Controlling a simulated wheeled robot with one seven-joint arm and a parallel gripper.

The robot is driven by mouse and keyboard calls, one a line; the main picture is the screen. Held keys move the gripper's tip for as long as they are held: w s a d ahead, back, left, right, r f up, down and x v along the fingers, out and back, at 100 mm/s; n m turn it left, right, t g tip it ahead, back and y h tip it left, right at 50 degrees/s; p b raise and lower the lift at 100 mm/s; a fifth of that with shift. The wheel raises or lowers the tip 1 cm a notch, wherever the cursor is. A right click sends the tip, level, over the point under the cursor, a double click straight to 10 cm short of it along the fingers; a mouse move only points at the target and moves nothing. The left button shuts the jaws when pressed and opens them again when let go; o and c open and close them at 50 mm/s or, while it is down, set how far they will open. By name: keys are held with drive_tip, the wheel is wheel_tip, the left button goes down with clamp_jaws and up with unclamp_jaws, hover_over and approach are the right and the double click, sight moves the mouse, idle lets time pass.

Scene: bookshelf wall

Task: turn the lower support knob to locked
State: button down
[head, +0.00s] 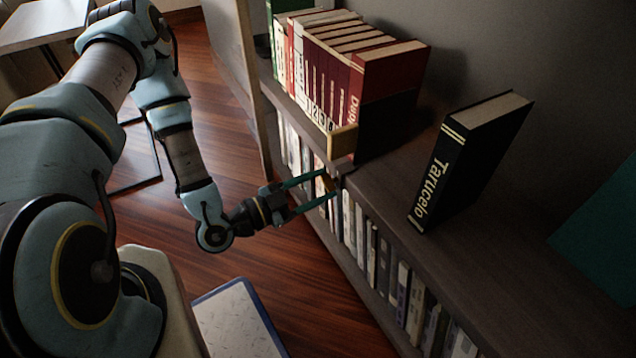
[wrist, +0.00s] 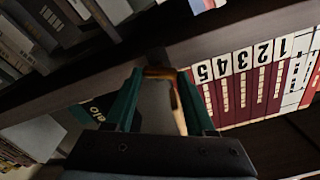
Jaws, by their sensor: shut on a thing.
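My gripper (head: 328,187) reaches the front edge of the shelf board, below the red books. Its two teal fingers are shut on a small brown-orange piece (head: 328,182), which I take to be the lower support knob. In the wrist view this piece (wrist: 158,72) shows between the fingertips at the dark board edge. Its full shape and any lock marking are hidden or too small to read. A wooden block (head: 342,142) sits just above, at the end of the red book row.
Red numbered books (head: 325,75) stand on the shelf top. A black book (head: 470,155) leans tilted to the right, with bare board (head: 385,205) between. More books (head: 385,262) fill the lower shelf.

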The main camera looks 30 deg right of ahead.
drive_tip(key=m+p, duration=0.1)
drive_tip(key=m, duration=0.4)
drive_tip(key=shift+m, duration=0.3)
drive_tip(key=shift+f, duration=0.1)
idle(0.3)
drive_tip(key=shift+c, duration=1.2)
unclamp_jaws()
drive_tip(key=a+p, duration=0.1)
drive_tip(key=a, duration=1)
drive_tip(key=shift+w+p, duration=0.25)
drive_tip(key=shift+p, duration=0.05)
